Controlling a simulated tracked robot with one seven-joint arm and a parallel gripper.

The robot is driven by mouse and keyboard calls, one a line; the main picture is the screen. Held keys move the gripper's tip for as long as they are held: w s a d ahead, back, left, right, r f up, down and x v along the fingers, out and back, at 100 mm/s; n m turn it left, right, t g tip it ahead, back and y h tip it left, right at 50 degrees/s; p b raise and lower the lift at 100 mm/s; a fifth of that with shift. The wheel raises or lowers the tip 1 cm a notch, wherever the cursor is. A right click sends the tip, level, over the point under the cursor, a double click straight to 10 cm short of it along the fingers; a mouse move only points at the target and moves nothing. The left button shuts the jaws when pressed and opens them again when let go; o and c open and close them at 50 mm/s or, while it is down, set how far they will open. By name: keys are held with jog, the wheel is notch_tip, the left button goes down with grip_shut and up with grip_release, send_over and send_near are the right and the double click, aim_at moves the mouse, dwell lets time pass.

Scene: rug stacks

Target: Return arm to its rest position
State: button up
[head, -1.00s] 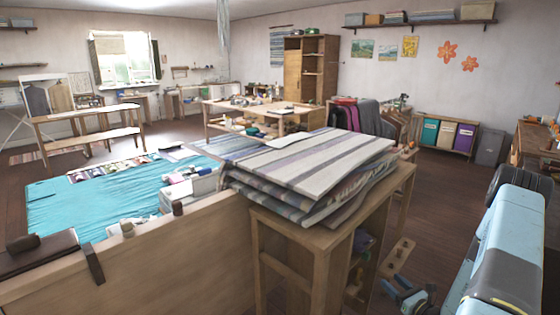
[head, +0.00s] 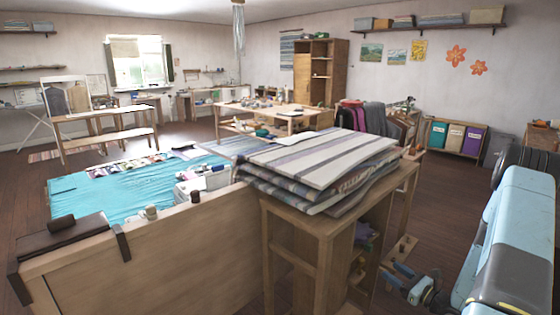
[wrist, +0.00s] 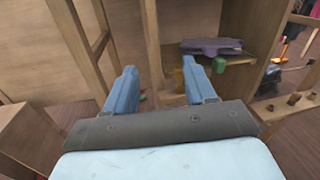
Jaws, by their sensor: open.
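My arm comes in at the right of the head view, pale blue and grey. My gripper (head: 418,288) shows low at the right of the head view, beside the wooden stand with the rug stack. In the wrist view my gripper (wrist: 163,88) has its two blue fingers wide apart, with nothing between them. The fingers point toward the stand's open shelves and legs. The stack of striped rugs (head: 318,165) lies on top of the wooden stand (head: 310,222), apart from my gripper.
A wooden panel (head: 150,265) stands front left, with a turquoise cloth (head: 135,190) behind it. A rack with wooden pegs (head: 400,255) is close to my gripper. Purple and green items (wrist: 210,46) sit on a shelf. Dark floor (head: 450,200) is open at right.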

jog(key=s+a+r+n+g+y, duration=0.1)
jog(key=s+a+r+n+g, duration=0.55)
jog(key=r, duration=0.55)
jog(key=s+a+r+n+g+y, duration=0.1)
jog(key=s+a+r+n+g, duration=0.2)
jog(key=a+r+n+g, duration=0.65)
jog(key=s+r+n+t+h, duration=0.6)
jog(key=s+r+n+h, duration=0.5)
jog(key=s+r, duration=0.7)
jog(key=shift+d+r+n+h, duration=0.4)
jog(key=shift+r+h, duration=0.2)
jog(key=shift+s, duration=0.1)
